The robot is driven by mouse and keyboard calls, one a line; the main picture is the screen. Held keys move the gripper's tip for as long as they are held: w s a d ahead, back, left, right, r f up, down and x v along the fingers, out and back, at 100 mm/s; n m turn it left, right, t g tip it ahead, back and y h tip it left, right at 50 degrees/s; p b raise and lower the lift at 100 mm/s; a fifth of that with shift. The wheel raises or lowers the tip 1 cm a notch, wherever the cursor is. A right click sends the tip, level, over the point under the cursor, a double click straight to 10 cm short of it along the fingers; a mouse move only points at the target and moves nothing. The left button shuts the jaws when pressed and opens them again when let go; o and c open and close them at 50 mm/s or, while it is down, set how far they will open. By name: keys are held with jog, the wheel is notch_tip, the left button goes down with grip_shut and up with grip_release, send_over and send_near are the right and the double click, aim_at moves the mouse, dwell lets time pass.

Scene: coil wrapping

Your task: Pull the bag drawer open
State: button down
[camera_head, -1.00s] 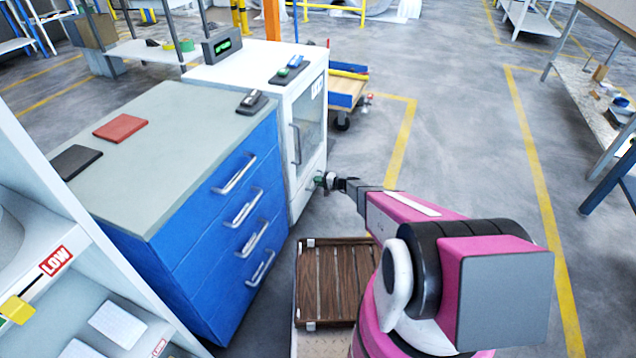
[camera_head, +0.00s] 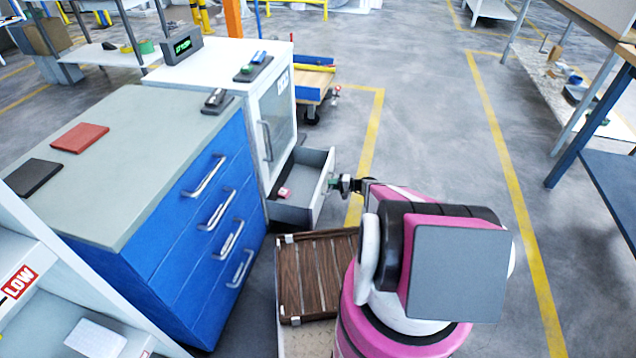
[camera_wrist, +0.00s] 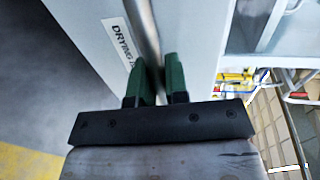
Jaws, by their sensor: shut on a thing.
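The bag drawer (camera_head: 306,184) stands pulled out from the bottom of the white cabinet (camera_head: 283,108). Its grey inside shows, with a small pinkish-red item (camera_head: 285,193) lying in it. My gripper (camera_head: 342,184) is at the outer side of the drawer front. In the wrist view, the green fingers of my gripper (camera_wrist: 157,78) are shut on the metal bar handle (camera_wrist: 143,30). The drawer front (camera_wrist: 190,35) carries a label (camera_wrist: 122,42) beginning "DRYING", the rest hidden by the handle and a finger.
A blue drawer cabinet (camera_head: 190,235) stands left of the white one, its drawers shut. A wooden slatted crate (camera_head: 318,275) is below the open drawer, close to my arm. A cart (camera_head: 315,82) stands behind. Open floor (camera_head: 430,130) lies to the right.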

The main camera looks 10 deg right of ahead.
jog(key=shift+f+v, duration=0.2)
jog(key=shift+v, duration=0.75)
jog(key=shift+f+v, duration=0.15)
jog(key=shift+v, duration=0.85)
jog(key=shift+f+v, duration=0.2)
jog(key=shift+v, duration=0.75)
jog(key=shift+d, duration=0.1)
jog(key=c, duration=1.1)
grip_release()
jog(key=shift+c, duration=0.2)
jog(key=v, duration=1)
jog(key=shift+s+d, duration=0.15)
jog(key=shift+d, duration=0.2)
jog(key=shift+r, duration=0.1)
